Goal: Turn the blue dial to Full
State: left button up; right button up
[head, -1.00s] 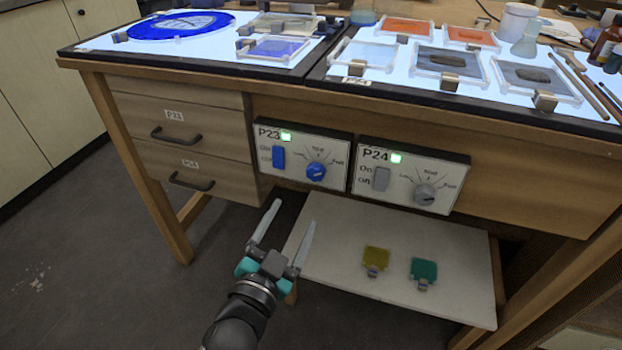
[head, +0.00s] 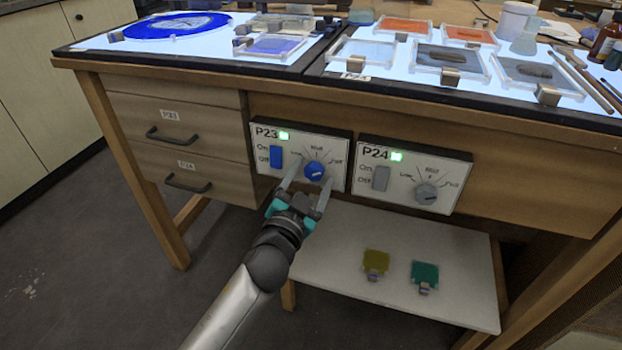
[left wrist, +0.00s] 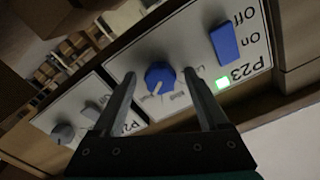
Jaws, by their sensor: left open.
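The blue dial (head: 315,172) sits on the white P23 panel (head: 262,182), under the Low, Half and Full labels. It also shows in the left wrist view (left wrist: 159,77) with a white pointer line; I cannot tell its exact setting. My left gripper (head: 306,184) is open in front of the panel, one finger on each side of the dial in the head view. In the left wrist view the fingers (left wrist: 160,85) also lie either side of the dial, and I see no clear contact. My right gripper is in neither view.
A blue switch (head: 276,157) and lit green light (head: 284,135) are left of the dial. The P24 panel (head: 400,195) with a grey dial (head: 426,192) is to the right. A lower shelf (head: 330,265) holds yellow and teal pieces. Two drawers are at left.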

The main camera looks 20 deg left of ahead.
pick_arm(q)
jog(key=shift+w, duration=0.1)
jog(key=shift+c, duration=0.3)
grip_shut()
dwell(0.4)
